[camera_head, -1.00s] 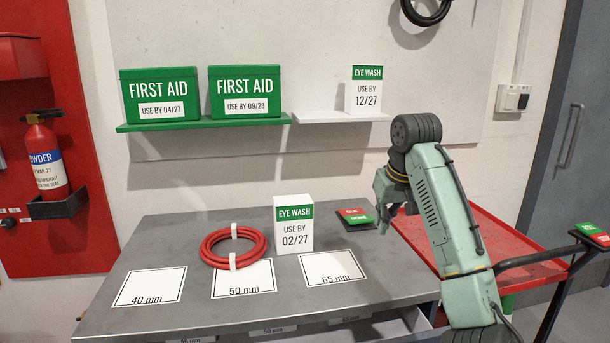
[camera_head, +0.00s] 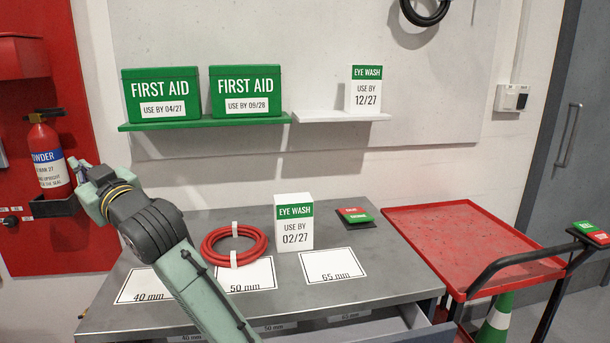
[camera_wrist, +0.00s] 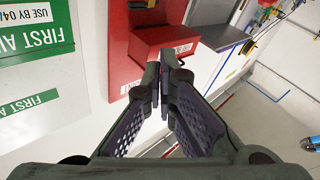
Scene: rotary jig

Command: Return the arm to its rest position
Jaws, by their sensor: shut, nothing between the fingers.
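My arm reaches up from the bottom of the head view, over the left part of the grey table (camera_head: 375,285). My gripper (camera_head: 85,170) is at the left, in front of the red panel near the fire extinguisher (camera_head: 48,158); whether it touches anything there I cannot tell. In the wrist view my gripper (camera_wrist: 166,85) is shut with nothing between its fingers. Beyond the fingertips a red box (camera_wrist: 165,42) shows on the red panel.
On the table are a red hose coil (camera_head: 235,262), an eye wash box (camera_head: 294,224) and marked size cards. First aid boxes (camera_head: 246,92) stand on a green shelf (camera_head: 205,121). A red cart (camera_head: 450,240) stands at the right, its top empty.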

